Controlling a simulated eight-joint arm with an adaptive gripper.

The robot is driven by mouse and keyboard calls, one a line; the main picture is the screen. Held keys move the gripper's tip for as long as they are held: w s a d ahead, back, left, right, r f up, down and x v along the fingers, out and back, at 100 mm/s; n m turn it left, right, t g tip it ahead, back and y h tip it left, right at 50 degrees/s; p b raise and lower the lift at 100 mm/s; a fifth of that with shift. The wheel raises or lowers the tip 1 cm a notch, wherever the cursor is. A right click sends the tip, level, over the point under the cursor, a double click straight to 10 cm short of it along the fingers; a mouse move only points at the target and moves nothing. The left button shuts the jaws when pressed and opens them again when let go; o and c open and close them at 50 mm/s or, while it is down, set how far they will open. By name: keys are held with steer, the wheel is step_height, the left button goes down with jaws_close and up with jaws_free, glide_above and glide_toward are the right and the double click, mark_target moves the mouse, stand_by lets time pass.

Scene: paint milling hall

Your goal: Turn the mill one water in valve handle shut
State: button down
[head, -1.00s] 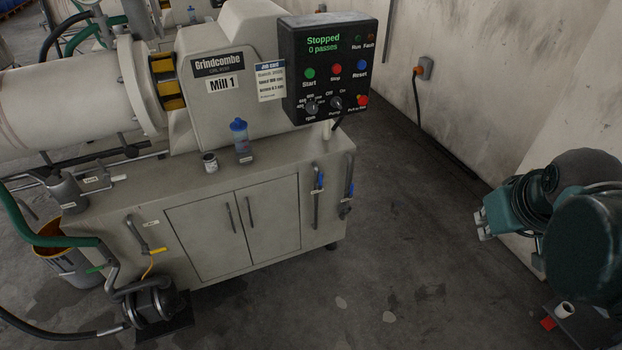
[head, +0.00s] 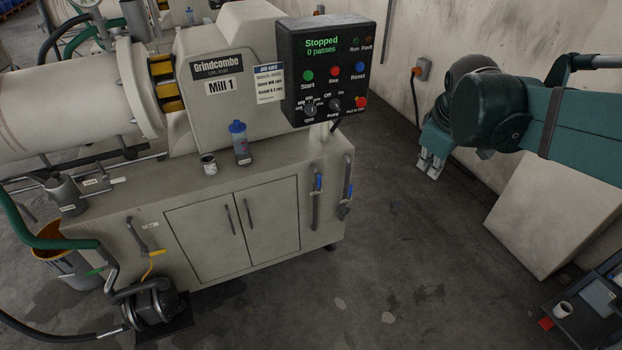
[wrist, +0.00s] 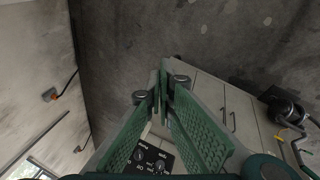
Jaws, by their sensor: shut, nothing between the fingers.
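Mill 1 (head: 232,75) stands on a beige cabinet at left and centre. Two upright pipes at the cabinet's right end carry blue-handled valves, a left one (head: 319,184) and a right one (head: 348,190). Both blue handles look upright, in line with their pipes. I cannot read which is water in. My gripper (head: 430,172) is shut and empty, pointing down over the floor to the right of the cabinet, apart from both valves. In the wrist view its fingertips (wrist: 160,92) meet. The blue handles cannot be made out there.
The control box (head: 327,70), showing Stopped, overhangs the cabinet's right end above the valves. A blue-capped bottle (head: 240,143) and a small tin (head: 209,164) stand on the cabinet top. A wall socket (head: 423,69) is behind.

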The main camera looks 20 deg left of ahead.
steer(key=w+a+f+n, duration=0.3)
steer(key=w+a, duration=0.1)
steer(key=a, duration=0.3)
steer(key=w+a+f+n+g, duration=0.1)
steer(key=w+a+f+n, duration=0.25)
steer(key=a, duration=0.35)
steer(key=w+a+f+n, duration=0.2)
steer(key=w+a, duration=0.2)
steer(key=a, duration=0.3)
steer(key=w+a+f+n+h, duration=0.1)
steer(key=a+f+n, duration=0.3)
steer(key=a+f, duration=0.4)
steer(key=w+a+f+n+g+h+p, duration=0.1)
steer(key=a+f+n, duration=0.3)
steer(key=a+f, duration=0.5)
steer(key=a, duration=0.6)
steer(key=shift+d+f, duration=0.1)
steer(key=shift+f, duration=0.05)
steer(key=w+d+f+b, duration=0.2)
steer(key=w+f, duration=0.3)
steer(key=f, duration=0.4)
steer(key=shift+w+d+f, duration=0.15)
steer(key=shift+d+f, duration=0.1)
steer(key=shift+d, duration=0.5)
